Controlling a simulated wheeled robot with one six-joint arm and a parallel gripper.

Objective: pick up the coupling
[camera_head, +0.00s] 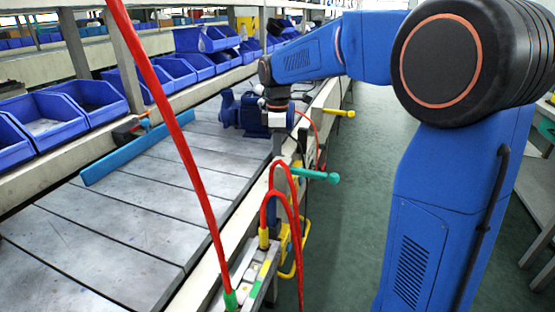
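My blue arm reaches from the right over the work line. Its dark wrist ends in my gripper (278,140), which points down beside a blue pump or motor unit (243,114) on the grey bench (110,225). The gripper is small and far off, and its fingers blend with the things behind them, so I cannot tell whether it is open or shut. I cannot make out the coupling for certain. It may be hidden behind the gripper or the pump unit, or too small to tell.
Blue bins (85,98) line a shelf along the left. A long blue bar (130,158) and a dark tool (131,130) lie at the bench's left edge. A red hose (170,120) crosses the foreground. Green (316,175) and yellow (340,113) handles jut over the aisle.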

